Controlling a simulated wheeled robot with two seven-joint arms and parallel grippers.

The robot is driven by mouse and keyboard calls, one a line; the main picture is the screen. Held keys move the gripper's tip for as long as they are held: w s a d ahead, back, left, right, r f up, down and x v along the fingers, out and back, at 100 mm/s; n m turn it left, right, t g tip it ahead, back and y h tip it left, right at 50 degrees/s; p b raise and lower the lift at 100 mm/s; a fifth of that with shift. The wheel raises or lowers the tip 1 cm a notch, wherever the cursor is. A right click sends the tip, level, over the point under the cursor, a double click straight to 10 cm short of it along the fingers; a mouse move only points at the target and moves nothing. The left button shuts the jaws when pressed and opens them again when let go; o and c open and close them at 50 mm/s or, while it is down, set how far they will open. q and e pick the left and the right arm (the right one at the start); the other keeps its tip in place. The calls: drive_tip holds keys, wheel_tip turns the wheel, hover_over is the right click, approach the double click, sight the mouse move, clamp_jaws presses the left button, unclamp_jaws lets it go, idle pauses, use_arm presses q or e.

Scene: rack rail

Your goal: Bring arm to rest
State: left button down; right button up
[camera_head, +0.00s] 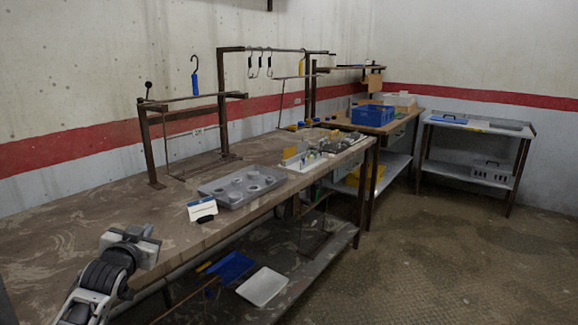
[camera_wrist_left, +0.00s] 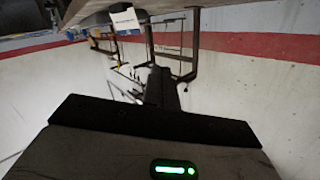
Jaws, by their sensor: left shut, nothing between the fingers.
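My left arm comes in at the lower left of the head view. Its gripper (camera_head: 146,246) is shut and empty, at the near left edge of the long workbench (camera_head: 60,240). In the left wrist view the dark gripper (camera_wrist_left: 162,88) points at the wall and the rack, which appear upside down. The rack rail (camera_head: 275,50) stands at the back of the bench, with several hooks hanging from it. A blue-handled hook (camera_head: 195,82) hangs at the left of the rack. My right gripper is not in view.
A grey tray with round recesses (camera_head: 238,188) and a white-and-blue card (camera_head: 202,209) lie on the bench. A blue bin (camera_head: 232,266) and white tray (camera_head: 263,286) sit on the lower shelf. A blue crate (camera_head: 373,114) stands on the far bench. The right floor is clear.

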use_arm(q)
drive_tip(key=s+d+f+m+g+h, duration=0.1)
drive_tip(key=s+d+f+g+h, duration=0.1)
drive_tip(key=s+d+f, duration=0.45)
drive_tip(key=s+d+f+g+h, duration=0.1)
drive_tip(key=s+d+f, duration=0.3)
drive_tip(key=s+f, duration=0.55)
drive_tip(key=s+d+f+g, duration=0.1)
drive_tip(key=s+d+f, duration=0.1)
drive_tip(key=s, duration=0.5)
drive_tip(key=s+d+f+g+h, duration=0.1)
drive_tip(key=s+d+f, duration=0.1)
drive_tip(key=s, duration=0.4)
drive_tip(key=s+d+f+n+g, duration=0.1)
drive_tip(key=s+d+f, duration=0.1)
drive_tip(key=s+d, duration=0.2)
drive_tip(key=s, duration=0.3)
drive_tip(key=shift+s+d+h, duration=0.25)
drive_tip(key=shift+s+h, duration=0.1)
drive_tip(key=shift+h, duration=0.05)
drive_tip(key=shift+f, duration=0.1)
